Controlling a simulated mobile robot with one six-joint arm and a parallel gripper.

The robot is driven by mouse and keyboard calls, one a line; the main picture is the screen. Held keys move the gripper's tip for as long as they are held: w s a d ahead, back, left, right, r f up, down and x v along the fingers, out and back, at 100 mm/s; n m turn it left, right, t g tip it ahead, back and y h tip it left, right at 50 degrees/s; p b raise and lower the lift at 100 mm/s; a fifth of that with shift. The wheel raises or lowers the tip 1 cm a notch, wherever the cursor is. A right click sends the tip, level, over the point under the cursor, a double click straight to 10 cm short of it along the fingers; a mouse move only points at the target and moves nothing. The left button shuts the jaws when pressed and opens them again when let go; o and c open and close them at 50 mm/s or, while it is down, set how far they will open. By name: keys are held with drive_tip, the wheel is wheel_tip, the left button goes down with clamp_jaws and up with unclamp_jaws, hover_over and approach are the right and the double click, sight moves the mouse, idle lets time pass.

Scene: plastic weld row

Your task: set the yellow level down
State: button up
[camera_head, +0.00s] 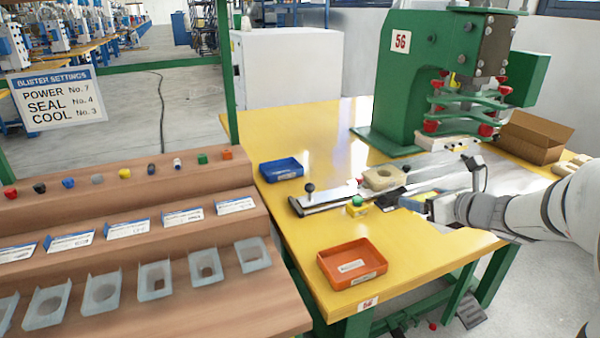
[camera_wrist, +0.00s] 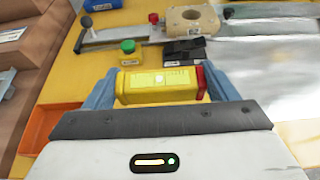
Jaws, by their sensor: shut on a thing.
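The yellow level (camera_wrist: 158,86) sits between the two blue fingers of my gripper (camera_wrist: 160,92) in the wrist view, lying crosswise with a pale label on its face and a red part at its right end. The fingers are closed on its two ends. In the head view my gripper (camera_head: 426,204) is over the right part of the yellow table (camera_head: 300,225), and the level is mostly hidden by the fingers. I cannot tell how far the level is above the surface.
A green button on a yellow box (camera_head: 357,206) stands just left of my gripper. A black-knobbed slide (camera_head: 325,198) and a beige block (camera_head: 383,177) lie behind it. An orange tray (camera_head: 351,263) is front left, a blue tray (camera_head: 281,168) back left. Bare table lies between the trays.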

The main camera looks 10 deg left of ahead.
sight(414, 242)
drive_tip(key=shift+f, duration=0.1)
wheel_tip(414, 242, down, 10)
drive_tip(key=b, duration=0.3)
drive_tip(key=shift+b, duration=0.3)
drive_tip(key=shift+f, duration=0.15)
drive_tip(key=o, duration=1)
drive_tip(key=shift+o, duration=0.2)
